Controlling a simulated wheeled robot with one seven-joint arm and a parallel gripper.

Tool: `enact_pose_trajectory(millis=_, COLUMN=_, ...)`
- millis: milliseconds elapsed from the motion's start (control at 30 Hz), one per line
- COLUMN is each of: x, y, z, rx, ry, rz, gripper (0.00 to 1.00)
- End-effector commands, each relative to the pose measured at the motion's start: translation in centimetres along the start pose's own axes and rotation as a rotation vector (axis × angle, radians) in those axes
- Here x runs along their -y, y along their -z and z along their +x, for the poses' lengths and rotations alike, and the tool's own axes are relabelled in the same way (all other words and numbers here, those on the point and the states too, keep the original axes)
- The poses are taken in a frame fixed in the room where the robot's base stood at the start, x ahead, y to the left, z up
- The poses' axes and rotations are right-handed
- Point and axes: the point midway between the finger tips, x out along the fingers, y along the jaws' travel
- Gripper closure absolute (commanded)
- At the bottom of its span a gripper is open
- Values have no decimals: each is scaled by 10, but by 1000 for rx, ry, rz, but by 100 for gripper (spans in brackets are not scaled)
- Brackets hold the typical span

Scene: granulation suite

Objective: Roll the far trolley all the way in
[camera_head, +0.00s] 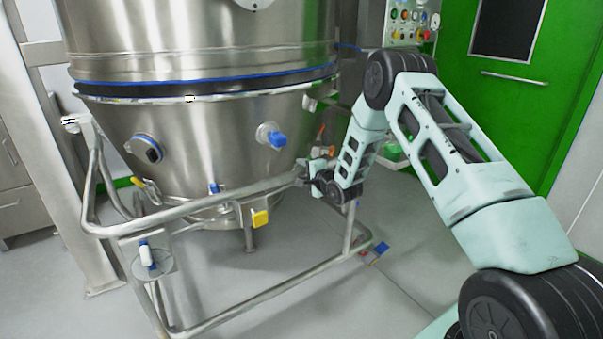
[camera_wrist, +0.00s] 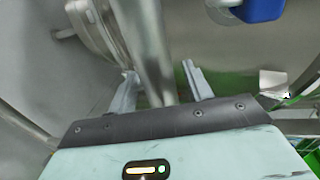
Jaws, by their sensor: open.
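One trolley shows in the head view, a tubular steel frame (camera_head: 253,298) around a tapered steel vessel (camera_head: 205,130); I see no second trolley to compare it with. Its upper push rail (camera_head: 215,200) runs across the front. My gripper (camera_head: 303,173) is at the right end of this rail. In the wrist view my gripper (camera_wrist: 160,82) is open, with a steel tube (camera_wrist: 148,45) running between its two fingers. I cannot tell whether the fingers touch it. The wheels are mostly hidden; a blue-and-red caster pedal (camera_head: 376,252) shows at the lower right.
A grey steel column (camera_head: 60,150) stands close on the left. A green door (camera_head: 515,95) and a button panel (camera_head: 412,22) are behind at the right. A yellow tag (camera_head: 260,218) is by the rail. Grey floor (camera_head: 400,305) is clear in front.

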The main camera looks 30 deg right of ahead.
Motion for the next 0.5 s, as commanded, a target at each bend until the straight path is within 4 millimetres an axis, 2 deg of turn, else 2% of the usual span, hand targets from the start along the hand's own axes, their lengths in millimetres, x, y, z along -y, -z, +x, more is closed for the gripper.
enact_pose_trajectory(millis=133, x=0, y=-1, z=9, rx=1, ry=0, rz=0, gripper=50)
enact_pose_trajectory(millis=433, x=0, y=0, z=11, rx=0, ry=0, rz=1, gripper=50)
enact_pose_trajectory(millis=500, x=0, y=0, z=11, rx=0, ry=0, rz=1, gripper=69)
